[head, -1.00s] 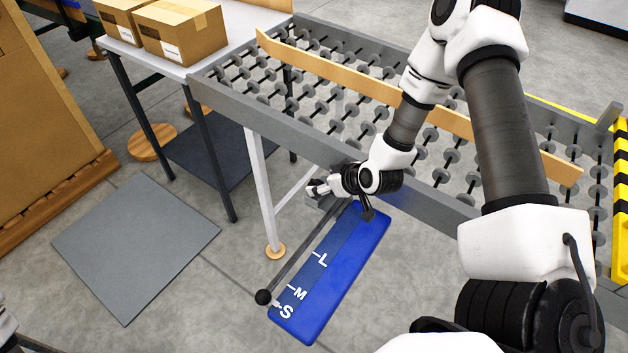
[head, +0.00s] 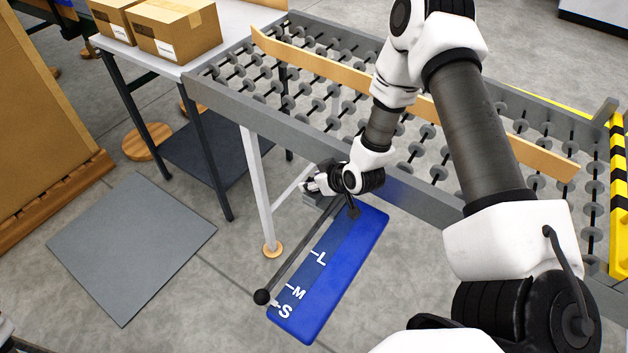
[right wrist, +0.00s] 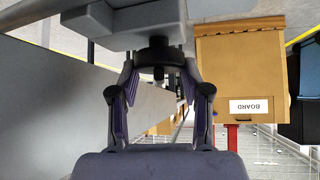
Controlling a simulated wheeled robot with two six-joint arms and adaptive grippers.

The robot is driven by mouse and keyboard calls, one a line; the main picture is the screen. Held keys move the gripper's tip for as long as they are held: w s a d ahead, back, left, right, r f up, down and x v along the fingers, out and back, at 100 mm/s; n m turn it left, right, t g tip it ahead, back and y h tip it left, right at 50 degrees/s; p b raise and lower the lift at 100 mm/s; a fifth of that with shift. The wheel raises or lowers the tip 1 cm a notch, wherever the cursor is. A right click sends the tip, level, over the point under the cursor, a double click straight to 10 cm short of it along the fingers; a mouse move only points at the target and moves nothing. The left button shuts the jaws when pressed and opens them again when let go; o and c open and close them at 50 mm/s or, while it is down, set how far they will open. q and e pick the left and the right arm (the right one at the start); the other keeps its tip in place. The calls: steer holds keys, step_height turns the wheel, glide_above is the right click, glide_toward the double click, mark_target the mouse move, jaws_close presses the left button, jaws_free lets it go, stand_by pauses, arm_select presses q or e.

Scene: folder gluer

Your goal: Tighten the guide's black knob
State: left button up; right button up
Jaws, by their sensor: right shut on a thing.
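My right gripper (head: 318,184) is at the near rail of the roller table, just above the far end of a blue plate (head: 345,262) marked L, M and S. In the right wrist view my right gripper (right wrist: 158,82) has its fingers closed in on the black knob (right wrist: 158,52), which sits under a grey part (right wrist: 110,32). In the head view the gripper and wrist hide the knob. A dark rod with a black ball (head: 262,297) at its near end runs along the plate's left side. My left gripper is out of view.
The roller table (head: 225,100) carries a long tan rail (head: 330,72). Cardboard boxes (head: 175,32) stand on a white side table. A grey mat (head: 130,245) lies on the floor at left. A yellow-black striped post (head: 620,190) stands at right.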

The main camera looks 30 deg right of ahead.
steer(key=shift+f+m, duration=0.1)
steer(key=shift+m, duration=0.2)
steer(key=m+h+b, duration=0.1)
steer(key=m+h, duration=0.2)
steer(key=shift+a+m, duration=0.1)
steer(key=shift+m, duration=0.3)
steer(key=m+g+h, duration=0.1)
steer(key=m+h, duration=0.2)
steer(key=shift+m, duration=0.3)
steer(key=m+g+h, duration=0.1)
steer(key=m+h+p, duration=0.1)
steer(key=m, duration=0.1)
steer(key=shift+r+m+g, duration=0.2)
steer(key=shift+m+g, duration=0.1)
steer(key=shift+g, duration=0.1)
steer(key=shift+f+m+g+h+p, duration=0.15)
steer(key=shift+m+g+h+p, duration=0.65)
steer(key=shift+m+g+p, duration=0.75)
steer(key=shift+m+t, duration=0.25)
steer(key=shift+m, duration=0.1)
steer(key=o, duration=1.1)
steer(key=shift+w, duration=0.1)
steer(key=shift+o, duration=0.2)
